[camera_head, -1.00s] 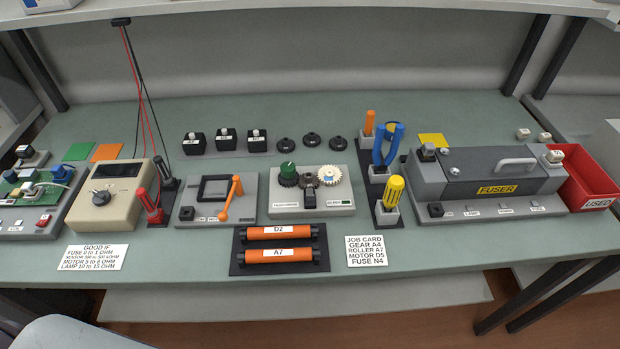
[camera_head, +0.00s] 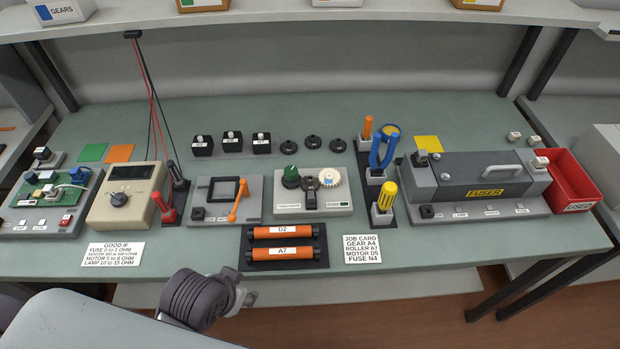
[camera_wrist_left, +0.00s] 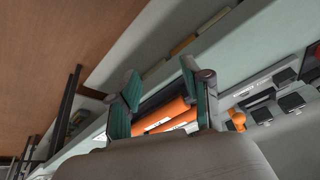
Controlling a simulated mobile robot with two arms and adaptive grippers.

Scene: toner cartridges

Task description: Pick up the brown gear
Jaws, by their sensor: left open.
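The gear stand (camera_head: 313,205) sits mid-bench in the head view. It carries a dark gear (camera_head: 291,182) under a green knob, a dark brownish part (camera_head: 311,184) in the middle and a cream gear (camera_head: 330,177). At this size I cannot tell for sure which is the brown gear. My left arm comes in from the lower left, its wrist in front of the bench's front edge, well short of the stand. In the left wrist view my left gripper (camera_wrist_left: 160,76) is open, with orange rollers (camera_wrist_left: 165,115) seen beyond its fingers. My right gripper is not in view.
A roller tray (camera_head: 285,265) with two orange rollers lies in front of the stand. A crank fixture (camera_head: 222,212) stands left of it, screwdrivers and pliers (camera_head: 382,150) right. Farther right are the fuser (camera_head: 480,180) and red bin (camera_head: 575,182). A shelf (camera_head: 300,22) overhangs the back.

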